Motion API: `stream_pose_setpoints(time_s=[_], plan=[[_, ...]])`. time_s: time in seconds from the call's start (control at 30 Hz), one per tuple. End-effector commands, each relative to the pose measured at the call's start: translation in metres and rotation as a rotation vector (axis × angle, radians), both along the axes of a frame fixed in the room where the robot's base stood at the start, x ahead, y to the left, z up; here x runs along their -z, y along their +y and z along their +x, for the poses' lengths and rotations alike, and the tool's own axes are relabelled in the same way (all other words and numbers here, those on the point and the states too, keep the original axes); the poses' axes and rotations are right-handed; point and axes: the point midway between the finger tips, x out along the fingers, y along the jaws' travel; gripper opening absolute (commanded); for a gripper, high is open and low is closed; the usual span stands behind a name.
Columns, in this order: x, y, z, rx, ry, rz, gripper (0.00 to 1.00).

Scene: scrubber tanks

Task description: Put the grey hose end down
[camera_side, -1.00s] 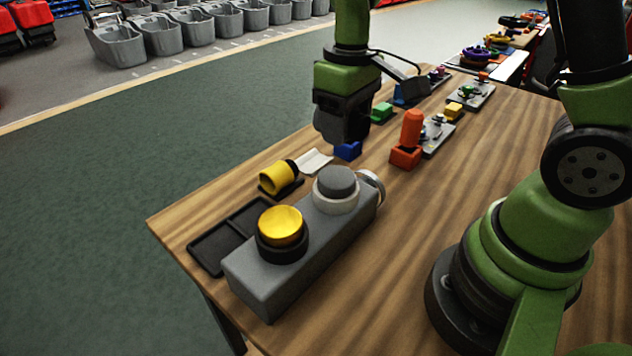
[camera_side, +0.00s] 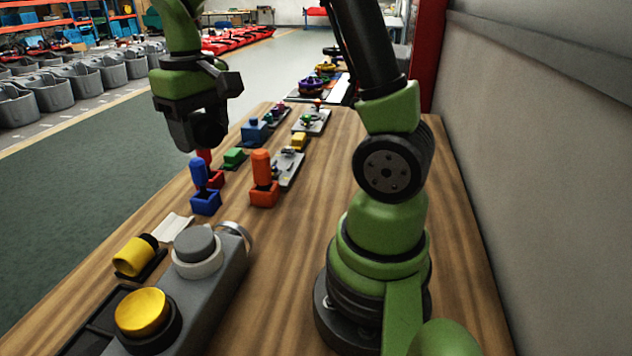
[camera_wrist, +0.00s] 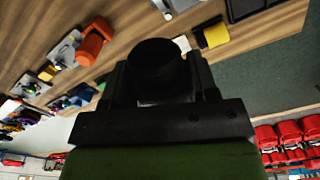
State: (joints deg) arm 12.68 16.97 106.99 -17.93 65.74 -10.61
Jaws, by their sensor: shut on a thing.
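My gripper (camera_side: 200,132) is above the far left part of the table, left of the row of coloured plugs. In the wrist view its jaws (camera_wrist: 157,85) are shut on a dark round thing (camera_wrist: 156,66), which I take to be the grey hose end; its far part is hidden. It is clear of the table. A pale, empty, bent rest (camera_side: 171,228) lies on the table beside the yellow hose end. The yellow hose end (camera_side: 131,257), with a black rim, lies on a black rest.
A grey tank (camera_side: 225,280) with a yellow cap (camera_side: 142,312) and a grey cap (camera_side: 195,243) stands in front. A blue plug (camera_side: 199,175), a red piece (camera_side: 205,157) and an orange plug (camera_side: 261,168) stand below and right of my gripper. Bare wood lies left of them.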

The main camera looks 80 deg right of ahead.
Motion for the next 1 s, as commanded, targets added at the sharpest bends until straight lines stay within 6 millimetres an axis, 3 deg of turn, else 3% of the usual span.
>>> stream_pose_setpoints(time_s=[0.17, 0.3, 0.5, 0.77, 1.0], plan=[[0.0, -0.063, -0.014, 0.347, 0.0, 0.0, 0.21], [0.0, -0.114, -0.038, 0.655, 0.0, 0.001, 0.21], [0.0, -0.161, -0.073, 0.97, -0.002, 0.0, 0.21], [0.001, -0.194, -0.109, 1.226, 0.0, 0.001, 0.21], [0.042, -0.193, -0.109, 1.224, 0.008, 0.004, 0.21]])
